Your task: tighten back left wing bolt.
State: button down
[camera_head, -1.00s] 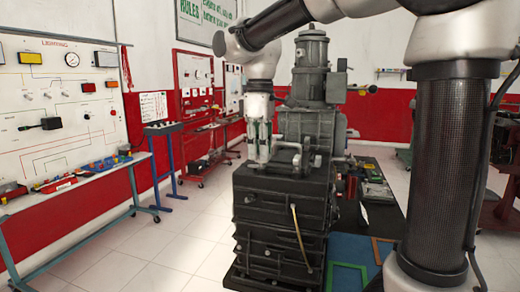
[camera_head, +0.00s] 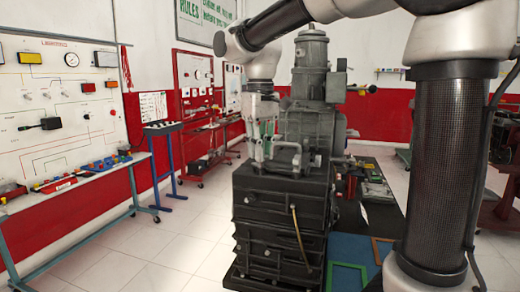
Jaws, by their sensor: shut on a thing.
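A dark grey engine unit (camera_head: 280,215) stands on the floor in the middle of the camera_head view, with a motor (camera_head: 311,70) upright on its rear part. My gripper (camera_head: 261,158) points down at the left part of the engine's top face, in front of the grey housing (camera_head: 312,130). Its fingers reach down to the top face, beside a light metal bar there. The wing bolt at the fingertips is hidden by the gripper and too small to make out. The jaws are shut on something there.
A lighting trainer board (camera_head: 62,105) and its blue-grey bench (camera_head: 85,190) stand at the left. A red-framed board (camera_head: 193,80) stands behind. A dark mat with parts (camera_head: 385,215) lies right of the engine. The tiled floor (camera_head: 150,255) at front left is free.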

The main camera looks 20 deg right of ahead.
jog(key=m, duration=0.5)
jog(key=shift+d+m, duration=0.1)
jog(key=shift+m, duration=0.2)
jog(key=m, duration=0.5)
jog(key=shift+d+m, duration=0.1)
jog(key=shift+m, duration=0.2)
jog(key=c, duration=1.4)
grip_release()
jog(key=shift+c, duration=0.2)
jog(key=shift+r, duration=0.1)
notch_tip(320, 180, up, 12)
